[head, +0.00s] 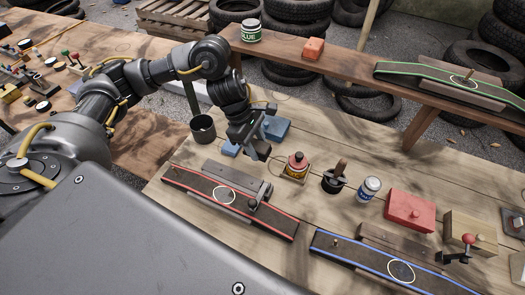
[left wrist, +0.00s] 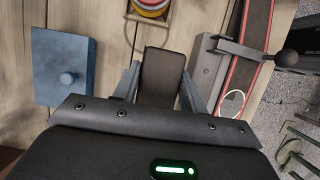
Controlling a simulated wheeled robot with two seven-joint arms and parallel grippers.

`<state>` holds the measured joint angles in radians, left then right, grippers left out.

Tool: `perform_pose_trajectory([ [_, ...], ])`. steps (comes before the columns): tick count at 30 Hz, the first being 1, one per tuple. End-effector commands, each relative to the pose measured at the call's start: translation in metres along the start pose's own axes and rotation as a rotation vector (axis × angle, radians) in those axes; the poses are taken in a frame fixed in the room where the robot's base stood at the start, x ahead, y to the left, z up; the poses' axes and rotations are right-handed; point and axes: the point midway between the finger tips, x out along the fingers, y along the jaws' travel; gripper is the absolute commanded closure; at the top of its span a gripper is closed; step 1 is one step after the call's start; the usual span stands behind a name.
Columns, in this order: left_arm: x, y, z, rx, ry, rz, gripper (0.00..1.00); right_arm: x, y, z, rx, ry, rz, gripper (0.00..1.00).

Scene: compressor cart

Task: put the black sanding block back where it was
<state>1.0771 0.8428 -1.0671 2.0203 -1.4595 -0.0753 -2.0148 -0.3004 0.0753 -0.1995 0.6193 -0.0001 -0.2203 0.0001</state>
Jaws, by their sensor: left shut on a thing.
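My left gripper (head: 258,152) is over the wooden bench, beside the blue box and behind the red-edged belt. In the left wrist view, its two fingers (left wrist: 160,88) are shut on a dark block (left wrist: 163,72), which looks like the black sanding block. In the head view the block is mostly hidden by the gripper. I cannot tell whether it touches the bench. The red-edged belt (head: 190,184) has a white ring on it; the belt also shows in the left wrist view (left wrist: 254,30). My right gripper is not in view.
A blue-edged belt (head: 340,250) lies in front. A green-edged belt (head: 425,73) is on the shelf.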

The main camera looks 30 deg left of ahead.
Motion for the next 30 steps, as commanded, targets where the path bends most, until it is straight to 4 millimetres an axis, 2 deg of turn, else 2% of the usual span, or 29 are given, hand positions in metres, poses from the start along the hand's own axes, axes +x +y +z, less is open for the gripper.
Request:
perform_pose_trajectory([
  [3, 0.018, 0.015, -0.006, -0.004, -0.002, -0.002, 0.82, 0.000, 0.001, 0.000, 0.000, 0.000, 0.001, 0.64],
  [7, 0.028, 0.025, -0.011, -0.001, -0.001, 0.001, 0.82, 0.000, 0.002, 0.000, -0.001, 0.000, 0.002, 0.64],
  [14, 0.033, 0.029, -0.012, 0.001, -0.001, 0.000, 0.82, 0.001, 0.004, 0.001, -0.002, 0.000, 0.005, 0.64],
  [22, 0.062, 0.032, -0.024, -0.001, -0.003, -0.002, 0.82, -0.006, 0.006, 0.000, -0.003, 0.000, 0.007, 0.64],
  [30, 0.065, 0.033, -0.026, 0.002, 0.000, 0.001, 0.82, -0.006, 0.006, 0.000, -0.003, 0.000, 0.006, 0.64],
])
